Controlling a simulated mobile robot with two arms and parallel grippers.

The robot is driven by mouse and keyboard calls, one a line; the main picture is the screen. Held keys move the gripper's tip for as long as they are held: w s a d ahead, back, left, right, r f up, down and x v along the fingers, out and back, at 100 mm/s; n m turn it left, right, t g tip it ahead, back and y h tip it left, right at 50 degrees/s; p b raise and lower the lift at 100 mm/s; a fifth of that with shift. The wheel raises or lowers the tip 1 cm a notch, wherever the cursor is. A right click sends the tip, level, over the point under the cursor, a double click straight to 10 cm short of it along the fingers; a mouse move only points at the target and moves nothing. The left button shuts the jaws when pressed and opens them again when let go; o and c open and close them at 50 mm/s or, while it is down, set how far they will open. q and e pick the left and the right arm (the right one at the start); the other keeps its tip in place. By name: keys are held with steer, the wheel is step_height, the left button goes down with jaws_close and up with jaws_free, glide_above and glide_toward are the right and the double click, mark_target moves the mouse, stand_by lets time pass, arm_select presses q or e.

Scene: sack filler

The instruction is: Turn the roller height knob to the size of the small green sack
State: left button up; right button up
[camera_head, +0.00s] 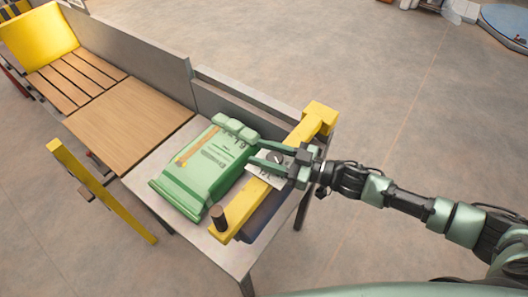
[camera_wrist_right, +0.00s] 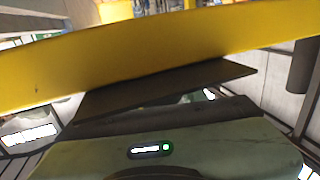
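The small green sack (camera_head: 205,165) lies on the grey table of the sack filler, left of the yellow beam (camera_head: 240,207). A dark round knob (camera_head: 275,157) sits by a white dial plate (camera_head: 256,184) on the beam; the plate's markings are too small to read. My right gripper (camera_head: 256,151) reaches in from the right over the beam, its two green fingers apart with the knob between them. I cannot tell whether they touch it. The right wrist view shows the yellow beam (camera_wrist_right: 150,55) close ahead, and the knob is not discernible there. My left gripper is out of view.
A wooden board (camera_head: 130,118) and slats continue to the upper left, with a grey side wall (camera_head: 150,55) behind. A second yellow bar (camera_head: 100,190) stands at the left.

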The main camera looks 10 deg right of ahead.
jaws_close()
steer(key=shift+g, duration=0.3)
steer(key=n+g+b, duration=0.2)
steer(key=g, duration=0.2)
steer(key=s+n+g+y+b, duration=0.1)
steer(key=n+g+b, duration=0.2)
steer(key=g, duration=0.1)
steer(key=s+n+g+y+b, duration=0.1)
steer(key=n+g+b, duration=0.2)
steer(key=g, duration=0.1)
steer(key=shift+a+f, duration=0.25)
steer(key=shift+f, duration=0.05)
steer(key=shift+s+d+r+n+g+h+b, duration=0.1)
steer(key=shift+n+g+h+b, duration=0.05)
steer(key=shift+n+g+b, duration=0.35)
steer(key=shift+s+a+r+n+g+h+b, duration=0.1)
steer(key=shift+n+g+h+b, duration=0.2)
steer(key=shift+g, duration=0.35)
steer(key=shift+s+d+n+g+h+b, duration=0.1)
steer(key=shift+n+g+b, duration=0.35)
steer(key=shift+n+g, duration=0.1)
